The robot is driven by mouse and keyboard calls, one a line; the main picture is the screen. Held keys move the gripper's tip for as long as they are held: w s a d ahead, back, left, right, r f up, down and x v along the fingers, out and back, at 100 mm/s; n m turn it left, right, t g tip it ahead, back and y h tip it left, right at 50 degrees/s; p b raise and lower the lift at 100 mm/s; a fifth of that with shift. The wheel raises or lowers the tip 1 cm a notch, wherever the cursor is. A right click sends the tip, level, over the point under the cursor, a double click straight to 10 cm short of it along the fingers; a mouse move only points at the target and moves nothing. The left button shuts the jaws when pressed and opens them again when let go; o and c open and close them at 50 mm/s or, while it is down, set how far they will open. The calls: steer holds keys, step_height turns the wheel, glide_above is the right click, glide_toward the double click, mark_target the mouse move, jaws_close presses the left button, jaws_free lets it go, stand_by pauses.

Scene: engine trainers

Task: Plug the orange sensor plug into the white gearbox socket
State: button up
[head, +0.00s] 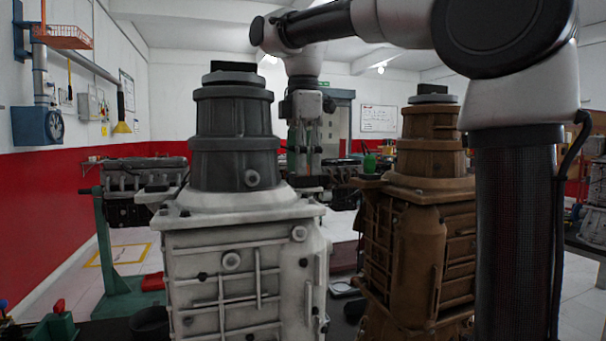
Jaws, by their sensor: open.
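The white gearbox (240,265) stands upright left of centre, with a grey bell-shaped top (232,135). I cannot make out its socket for certain; several small dark fittings and round bosses show on its faces and flange. I cannot pick out an orange sensor plug in the head view. My gripper (304,172) points down behind and just right of the grey top, between the two gearboxes. Its fingers look apart with nothing clear between them, and their tips are hard to see against the dark background.
A brown gearbox (418,245) stands close on the right, with a small green object (369,163) at its upper left. A dark engine (140,178) on a green stand (108,240) is behind at left. Red and green items (56,318) lie at lower left.

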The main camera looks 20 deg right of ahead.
steer(key=c, duration=1)
step_height(320, 180, up, 10)
steer(key=shift+f, duration=0.1)
stand_by(0.4)
